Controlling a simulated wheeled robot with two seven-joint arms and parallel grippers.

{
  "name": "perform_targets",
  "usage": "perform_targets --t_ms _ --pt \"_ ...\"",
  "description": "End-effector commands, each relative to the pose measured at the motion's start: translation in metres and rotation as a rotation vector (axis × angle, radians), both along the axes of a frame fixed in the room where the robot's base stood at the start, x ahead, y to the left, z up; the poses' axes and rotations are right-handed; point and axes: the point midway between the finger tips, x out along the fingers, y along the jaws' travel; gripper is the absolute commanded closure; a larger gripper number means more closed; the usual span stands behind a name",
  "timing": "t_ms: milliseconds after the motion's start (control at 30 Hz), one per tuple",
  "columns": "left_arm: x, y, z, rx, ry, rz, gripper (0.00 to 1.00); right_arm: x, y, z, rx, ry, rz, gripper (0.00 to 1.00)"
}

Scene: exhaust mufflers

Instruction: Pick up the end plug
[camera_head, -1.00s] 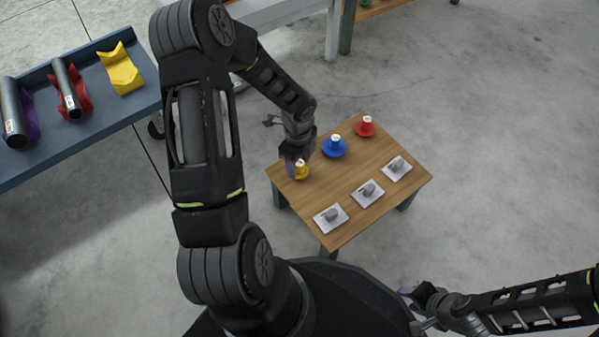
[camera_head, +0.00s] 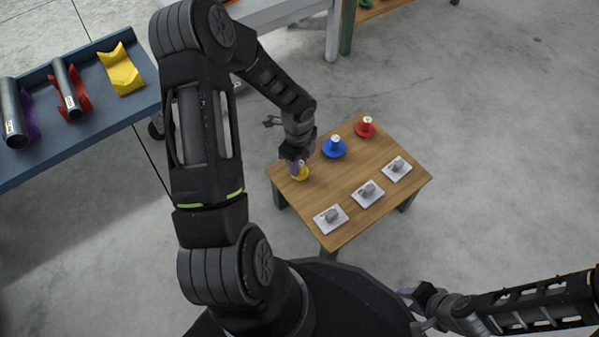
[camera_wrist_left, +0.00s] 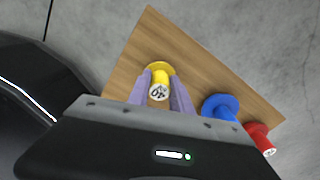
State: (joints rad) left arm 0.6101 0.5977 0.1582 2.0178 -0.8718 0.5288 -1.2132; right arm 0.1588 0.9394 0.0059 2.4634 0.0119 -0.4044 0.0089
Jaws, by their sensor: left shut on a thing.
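A yellow end plug (camera_head: 301,175) with a wide round flange and a white numbered end face stands near the left corner of the small wooden table (camera_head: 352,165). My left gripper (camera_head: 296,163) is over it and partly hides it in the head view. In the left wrist view, the two purple fingers of my left gripper (camera_wrist_left: 163,92) are on either side of the yellow end plug (camera_wrist_left: 160,70), shut on it. The flange appears to be at table level. My right gripper (camera_head: 408,294) is low at the right; its fingers are too small to read.
A blue plug (camera_head: 334,147) and a red plug (camera_head: 366,127) stand along the same table edge. Grey parts on white plates (camera_head: 368,192) line the near side. A blue-grey bench (camera_head: 100,125) at left holds tubes and a yellow cradle (camera_head: 121,69).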

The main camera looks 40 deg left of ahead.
Motion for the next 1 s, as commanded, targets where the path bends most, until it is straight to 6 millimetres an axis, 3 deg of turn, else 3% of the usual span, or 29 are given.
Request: perform_targets --t_ms 367,567,800,1000 --pt "0.0 0.0 0.006 0.0 -0.001 0.0 1.0 0.0 0.0 0.004 0.0 0.001 0.0 0.64" --pt "0.0 0.001 0.035 0.001 -0.001 0.0 1.0 -0.003 0.0 0.022 0.001 0.008 0.004 0.64" --pt "0.0 0.0 0.082 0.001 -0.002 0.0 1.0 -0.007 -0.001 0.048 0.003 0.018 0.009 0.64" --pt "0.0 0.0 0.1 0.001 0.0 0.0 1.0 -0.009 -0.001 0.055 0.004 0.025 0.012 0.64"
